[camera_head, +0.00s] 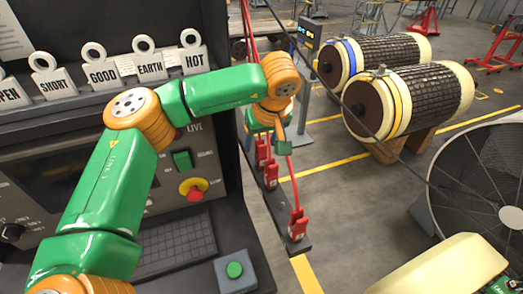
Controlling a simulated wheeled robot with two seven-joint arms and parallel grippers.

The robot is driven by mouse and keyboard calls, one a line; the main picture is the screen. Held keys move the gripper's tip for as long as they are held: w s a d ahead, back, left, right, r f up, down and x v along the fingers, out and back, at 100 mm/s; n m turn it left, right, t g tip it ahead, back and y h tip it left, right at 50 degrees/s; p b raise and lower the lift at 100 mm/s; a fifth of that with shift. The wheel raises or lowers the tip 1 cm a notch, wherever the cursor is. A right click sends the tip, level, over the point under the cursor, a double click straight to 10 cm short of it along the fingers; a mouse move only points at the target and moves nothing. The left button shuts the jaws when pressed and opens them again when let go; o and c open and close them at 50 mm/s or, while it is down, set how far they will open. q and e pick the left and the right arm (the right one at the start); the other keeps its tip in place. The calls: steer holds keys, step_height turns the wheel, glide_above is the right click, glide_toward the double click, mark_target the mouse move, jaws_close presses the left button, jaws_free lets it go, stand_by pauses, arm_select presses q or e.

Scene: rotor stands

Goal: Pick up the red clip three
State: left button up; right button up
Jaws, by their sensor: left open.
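Several red clips stand along a narrow dark bar right of the console: one at the near end (298,225), one in the middle (270,174) and one farther back (262,151). I cannot read which is number three. Red cables rise from the clips. My left arm, green with orange joints, reaches across the console from the left. My left gripper (280,138) is open, pointing down above the bar near the farther clips. The wrist partly hides its fingers, so I cannot tell whether it touches a clip. My right gripper is not in view.
Two dark rotors (430,95) lie on wooden stands at right. A large round fan guard (490,175) stands nearer. Floor between is clear.

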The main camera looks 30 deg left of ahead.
mark_target(259, 150)
arm_select(q)
steer(key=p+x, duration=0.1)
steer(key=x, duration=0.3)
steer(key=shift+s+d, duration=0.1)
steer(key=shift+f, duration=0.2)
steer(key=shift+r, duration=0.1)
steer(key=c, duration=0.7)
jaws_close()
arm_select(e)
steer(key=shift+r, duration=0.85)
